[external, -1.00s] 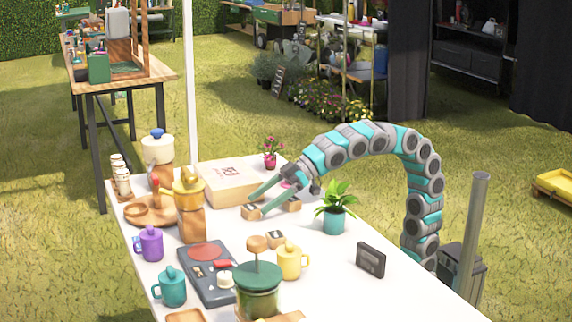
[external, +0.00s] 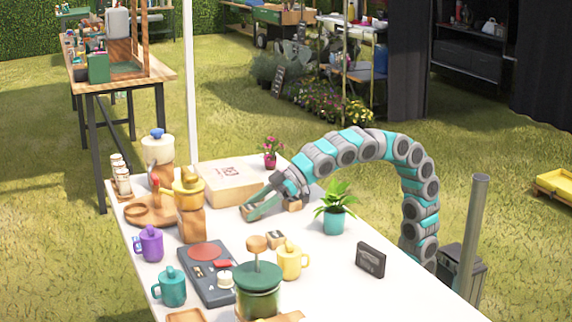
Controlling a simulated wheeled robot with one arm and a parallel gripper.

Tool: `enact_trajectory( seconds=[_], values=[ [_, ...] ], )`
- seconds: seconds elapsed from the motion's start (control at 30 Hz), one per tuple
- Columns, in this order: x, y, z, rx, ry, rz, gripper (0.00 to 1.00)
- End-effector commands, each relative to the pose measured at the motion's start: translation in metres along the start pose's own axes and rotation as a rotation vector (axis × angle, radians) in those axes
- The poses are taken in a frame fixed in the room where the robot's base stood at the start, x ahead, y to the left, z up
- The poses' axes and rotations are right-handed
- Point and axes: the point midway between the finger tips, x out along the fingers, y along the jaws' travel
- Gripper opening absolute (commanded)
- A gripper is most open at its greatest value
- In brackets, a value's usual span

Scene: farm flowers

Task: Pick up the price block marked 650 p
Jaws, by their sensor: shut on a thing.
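Small wooden price blocks stand on the white table; their marks are too small to read, so I cannot tell which says 650 p. My gripper (external: 254,210) is low over the table, in front of the wooden box, its teal fingers shut around a small wooden block. That block is mostly hidden by the fingers. Another block (external: 293,205) sits just right of the gripper. A further block (external: 275,239) stands nearer the front, left of the potted plant.
A wooden box (external: 232,184) lies just behind the gripper. A teal-potted plant (external: 335,220) stands to the right, below my arm. An orange-brown jar (external: 191,222) stands to the left. A dark small sign (external: 371,260) stands at the right; the table around it is clear.

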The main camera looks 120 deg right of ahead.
Motion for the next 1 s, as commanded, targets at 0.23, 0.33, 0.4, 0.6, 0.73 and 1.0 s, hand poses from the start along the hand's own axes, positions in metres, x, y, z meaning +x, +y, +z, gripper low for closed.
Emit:
enact_trajectory(
  seconds=[0.23,0.33,0.4,0.6,0.73,1.0],
  values=[
    [0.0,0.0,0.0,0.0,-0.001,0.0,0.11],
    [0.0,0.0,0.0,0.0,-0.001,0.0,0.01],
    [0.0,0.0,0.0,0.0,-0.001,0.0,0.0],
    [0.0,0.0,-0.001,0.0,-0.001,0.0,0.0],
    [-0.004,0.0,-0.007,0.0,0.001,0.0,0.0],
    [-0.013,0.0,-0.025,0.001,0.0,0.0,0.0]
  ],
)
